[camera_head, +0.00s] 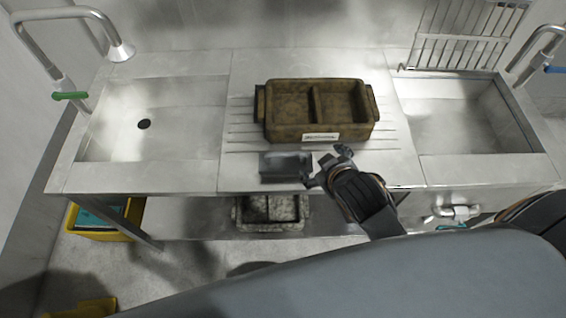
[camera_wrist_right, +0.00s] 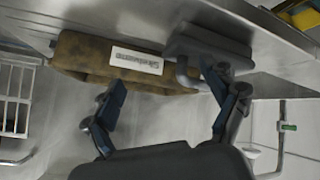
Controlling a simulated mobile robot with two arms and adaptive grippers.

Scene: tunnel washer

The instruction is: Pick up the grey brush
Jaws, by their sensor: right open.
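The grey brush (camera_head: 286,167) lies on the steel counter near its front edge, in front of the brown tray. It also shows in the right wrist view (camera_wrist_right: 208,46), with a curved grey part at its lower left. My right gripper (camera_head: 324,168) is open and empty, just right of the brush in the head view. In the right wrist view its two fingers (camera_wrist_right: 166,82) are spread, and the brush's curved part appears between them, near the right fingertip. I cannot tell whether they touch. My left gripper is not in view.
The brown two-compartment tray (camera_head: 319,136) with a white label stands behind the brush. Sinks lie left (camera_head: 150,125) and right (camera_head: 455,118). A speckled tray (camera_head: 271,228) sits below the counter. A yellow bin (camera_head: 100,234) stands lower left. The counter left of the brush is clear.

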